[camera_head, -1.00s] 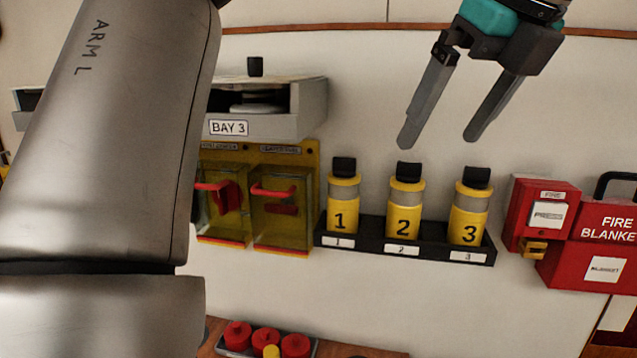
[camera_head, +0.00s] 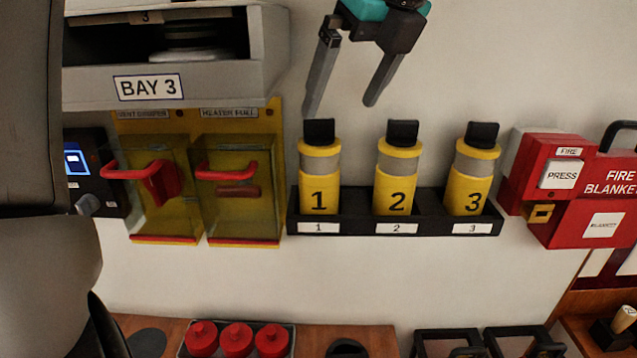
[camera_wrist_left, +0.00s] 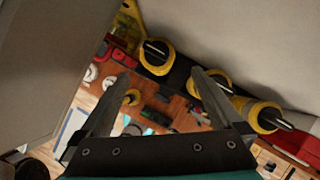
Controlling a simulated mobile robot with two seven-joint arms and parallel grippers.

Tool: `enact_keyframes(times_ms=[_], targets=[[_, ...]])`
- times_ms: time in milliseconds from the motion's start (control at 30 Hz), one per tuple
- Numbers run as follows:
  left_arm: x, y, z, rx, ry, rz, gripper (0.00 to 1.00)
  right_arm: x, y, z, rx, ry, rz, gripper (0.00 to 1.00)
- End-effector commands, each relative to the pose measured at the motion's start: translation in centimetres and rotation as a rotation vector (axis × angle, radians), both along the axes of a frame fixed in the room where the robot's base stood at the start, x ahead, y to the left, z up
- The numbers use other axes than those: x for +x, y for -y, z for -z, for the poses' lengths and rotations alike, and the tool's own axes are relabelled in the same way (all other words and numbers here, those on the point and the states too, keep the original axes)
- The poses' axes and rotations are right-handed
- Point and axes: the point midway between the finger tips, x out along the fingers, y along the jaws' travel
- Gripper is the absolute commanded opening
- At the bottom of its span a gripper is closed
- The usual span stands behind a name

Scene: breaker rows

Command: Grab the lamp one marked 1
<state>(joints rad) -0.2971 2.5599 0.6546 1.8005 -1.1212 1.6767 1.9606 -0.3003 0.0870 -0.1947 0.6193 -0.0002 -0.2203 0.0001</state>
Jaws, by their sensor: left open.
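Lamp 1 (camera_head: 319,180) is a yellow cylinder with a grey band and black cap, marked 1. It stands upright in the leftmost slot of the black wall rack (camera_head: 345,226). Lamp 2 (camera_head: 397,180) and lamp 3 (camera_head: 470,180) stand to its right in the same rack. My left gripper (camera_head: 339,106) is open and empty, above the rack, with its fingertips near the height of the caps of lamps 1 and 2. In the left wrist view the open fingers (camera_wrist_left: 160,92) show with the lamp tops beyond them. My right gripper is not in view.
Left of the rack are two yellow-framed covers with red handles (camera_head: 232,172), under a grey BAY 3 box (camera_head: 190,75). A red fire blanket box (camera_head: 590,200) is on the right. Red knobs (camera_head: 236,338) sit on the wooden counter below.

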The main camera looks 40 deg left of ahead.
Motion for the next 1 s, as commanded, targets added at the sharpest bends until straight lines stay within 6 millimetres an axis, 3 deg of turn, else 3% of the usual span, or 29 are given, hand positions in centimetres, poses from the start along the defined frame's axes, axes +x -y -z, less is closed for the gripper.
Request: enact_keyframes(times_ms=[700,1000], targets=[[0.6,-4.0,6.7,-0.003,-0.003,0.001,1.00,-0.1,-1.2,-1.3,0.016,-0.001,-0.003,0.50],[0.7,-4.3,7.4,-0.001,0.001,0.000,1.00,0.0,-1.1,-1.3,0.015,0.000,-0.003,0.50]])
